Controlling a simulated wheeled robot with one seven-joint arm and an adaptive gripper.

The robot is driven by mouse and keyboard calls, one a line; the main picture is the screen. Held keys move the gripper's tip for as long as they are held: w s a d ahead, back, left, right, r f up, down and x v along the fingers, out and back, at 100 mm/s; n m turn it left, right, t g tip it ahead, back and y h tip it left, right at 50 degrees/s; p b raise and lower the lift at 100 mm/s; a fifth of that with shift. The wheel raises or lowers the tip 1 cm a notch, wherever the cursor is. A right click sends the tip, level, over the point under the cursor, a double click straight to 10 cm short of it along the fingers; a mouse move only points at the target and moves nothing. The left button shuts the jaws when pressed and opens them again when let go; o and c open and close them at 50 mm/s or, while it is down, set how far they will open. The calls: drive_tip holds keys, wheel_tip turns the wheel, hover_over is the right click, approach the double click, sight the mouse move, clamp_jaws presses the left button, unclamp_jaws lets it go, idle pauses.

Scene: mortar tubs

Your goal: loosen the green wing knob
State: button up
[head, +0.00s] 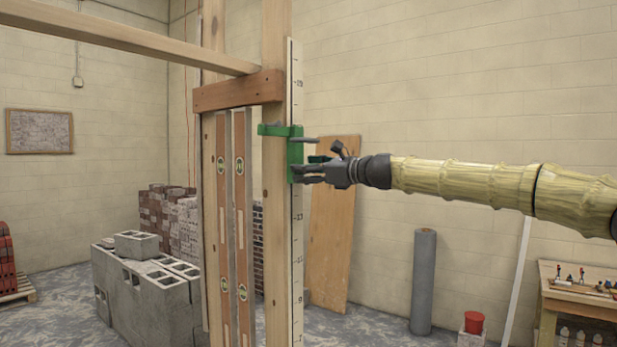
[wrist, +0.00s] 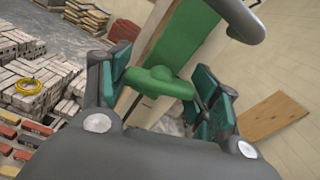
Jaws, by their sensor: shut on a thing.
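The green wing knob (wrist: 158,82) shows in the wrist view between the two teal-padded fingers of my gripper (wrist: 166,86). My gripper is shut on it, a finger at each side. In the head view my gripper (head: 306,172) reaches in from the right, level, and its fingers hide the knob. The knob sits on a green clamp (head: 296,146), which is around the wooden post and the measuring staff. The clamp's green body (wrist: 186,42) also shows behind the knob in the wrist view. A grey bar (head: 305,139) sticks out of the clamp just above my fingers.
The wooden post (head: 276,220) and white measuring staff (head: 297,260) stand upright. Two spirit levels (head: 232,240) stand left of them. A plywood board (head: 335,225) leans on the wall behind my gripper. Grey blocks (head: 140,295) are stacked at left; a workbench (head: 575,300) stands at right.

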drive_tip(key=n+b, duration=0.2)
drive_tip(key=n, duration=0.1)
drive_tip(key=shift+f+n+b, duration=0.15)
drive_tip(key=shift+n+b, duration=0.25)
drive_tip(key=n+b, duration=0.2)
drive_tip(key=n, duration=0.1)
drive_tip(key=shift+n+b, duration=0.3)
drive_tip(key=shift+b, duration=0.05)
drive_tip(key=n+b, duration=0.3)
drive_tip(key=n, duration=0.1)
drive_tip(key=shift+n+b, duration=0.7)
drive_tip(key=shift+n, duration=0.9)
drive_tip(key=o, duration=1)
drive_tip(key=shift+d, duration=0.1)
drive_tip(key=v, duration=1.2)
